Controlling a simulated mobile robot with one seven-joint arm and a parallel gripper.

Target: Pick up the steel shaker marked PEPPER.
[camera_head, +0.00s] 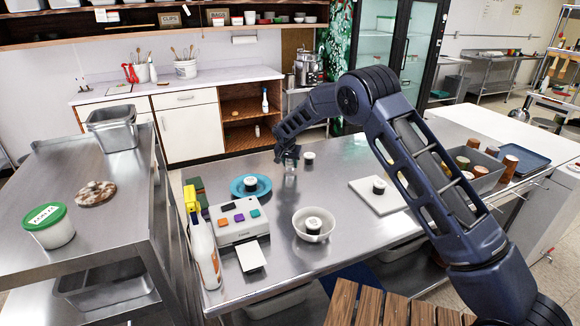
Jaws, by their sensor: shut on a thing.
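My gripper (288,156) is over the far part of the steel table, pointing down. It is shut on a small shiny grey shaker (290,168), whose lower part shows below the jaws. I cannot read any marking on it, and cannot tell whether it touches the table. Several small dark items with pale tops stand apart from it: one (309,158) just right of my gripper, one (250,183) on a blue plate, one (313,225) in a white bowl and one (379,186) on a white board. Their markings are too small to read.
A label printer (238,219) and a white spray bottle (205,250) stand at the table's left edge. The blue plate (262,190), white bowl (301,237) and white board (395,201) surround the middle. A grey bin (483,178) and brown cups stand at the right.

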